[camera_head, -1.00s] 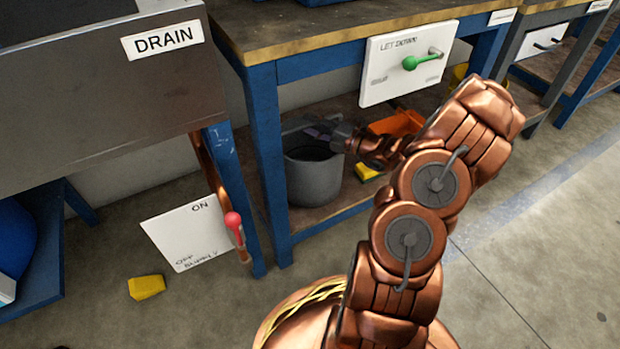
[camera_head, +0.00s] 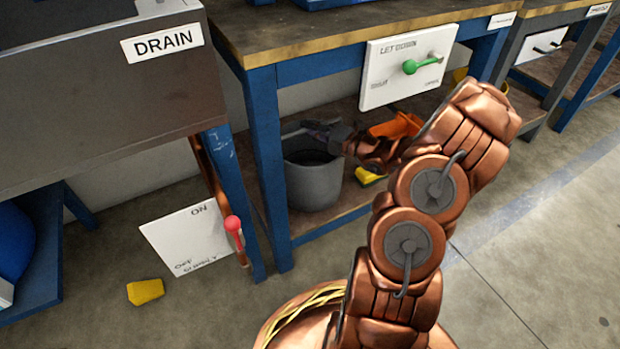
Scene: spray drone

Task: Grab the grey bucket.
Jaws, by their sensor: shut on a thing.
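The grey bucket (camera_head: 314,186) stands upright on the lower shelf of the blue-legged workbench, with its dark open top facing up. My copper arm reaches in from the right under the bench. My gripper (camera_head: 318,133) is at the bucket's top, shut on the bucket at its rim or handle; which of these I cannot tell. The fingertips are small and dark against the bucket's opening. The arm hides part of the shelf to the right of the bucket.
An orange bin (camera_head: 397,125) and a yellow sponge-like block (camera_head: 369,176) are on the shelf right of the bucket. The blue bench leg (camera_head: 270,170) stands just left of it. A panel with a green lever (camera_head: 423,64) hangs above. A red-knobbed lever (camera_head: 233,224) is at lower left.

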